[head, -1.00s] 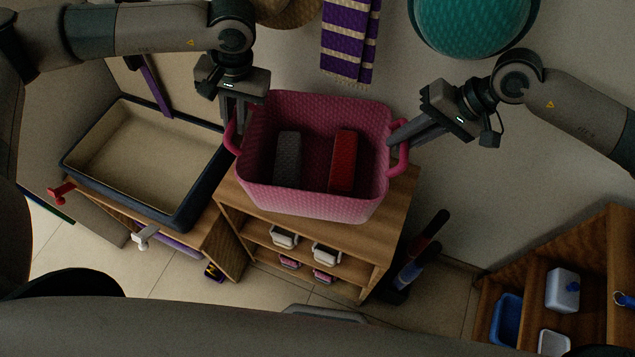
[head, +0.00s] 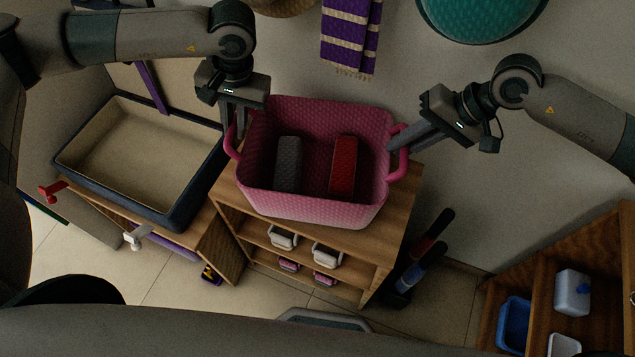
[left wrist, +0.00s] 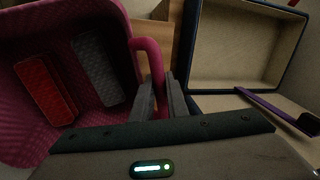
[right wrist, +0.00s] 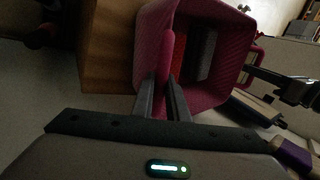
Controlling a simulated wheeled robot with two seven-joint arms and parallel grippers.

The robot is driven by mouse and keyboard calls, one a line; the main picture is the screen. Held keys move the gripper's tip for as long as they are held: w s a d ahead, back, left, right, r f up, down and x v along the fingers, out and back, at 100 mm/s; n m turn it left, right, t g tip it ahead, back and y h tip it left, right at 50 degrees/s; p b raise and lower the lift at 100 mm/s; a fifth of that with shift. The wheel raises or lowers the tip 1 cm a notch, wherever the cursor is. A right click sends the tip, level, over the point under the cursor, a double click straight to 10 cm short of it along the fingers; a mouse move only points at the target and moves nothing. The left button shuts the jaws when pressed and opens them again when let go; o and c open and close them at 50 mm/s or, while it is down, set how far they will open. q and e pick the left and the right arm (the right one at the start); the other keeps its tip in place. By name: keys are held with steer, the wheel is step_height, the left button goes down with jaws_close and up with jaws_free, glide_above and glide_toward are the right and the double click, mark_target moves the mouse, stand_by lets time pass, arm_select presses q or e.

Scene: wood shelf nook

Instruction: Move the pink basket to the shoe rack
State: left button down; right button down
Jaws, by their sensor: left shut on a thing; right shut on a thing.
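The pink basket (head: 315,207) is upright over the top of the wooden shoe rack (head: 397,217) in the head view. I cannot tell whether its bottom touches the wood. It holds a grey block (head: 288,165) and a red block (head: 343,166). My left gripper (head: 238,140) is shut on the basket's left handle, which shows between the fingers in the left wrist view (left wrist: 158,85). My right gripper (head: 392,146) is shut on the right handle, also seen in the right wrist view (right wrist: 165,60). Several small shoes (head: 327,254) sit on the rack's shelves.
A dark-rimmed beige tray (head: 140,160) sits on a wooden stand to the left. Umbrella-like rods (head: 425,255) stand right of the rack. A wooden shelf with a blue bin (head: 514,322) is at lower right. A purple striped scarf (head: 350,35) hangs on the wall behind.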

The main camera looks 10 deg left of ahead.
arm_select(q)
steer(key=shift+f+b, duration=0.35)
steer(key=shift+f, duration=0.1)
arm_select(e)
steer(key=shift+f, duration=0.45)
arm_select(q)
steer(key=c, duration=1.7)
jaws_free()
steer(key=shift+c, duration=0.2)
arm_select(e)
steer(key=c, duration=1.7)
jaws_free()
steer(key=shift+c, duration=0.2)
arm_select(q)
steer(key=shift+r, duration=0.1)
arm_select(e)
steer(key=shift+r, duration=0.1)
arm_select(q)
steer(key=shift+r, duration=0.1)
step_height(320, 180, up, 12)
steer(key=d, duration=0.2)
steer(key=shift+d+f, duration=0.15)
steer(key=shift+f, duration=0.1)
arm_select(e)
steer(key=shift+r, duration=0.1)
steer(key=v, duration=1.1)
steer(key=shift+d+r, duration=0.25)
steer(key=shift+r, duration=0.05)
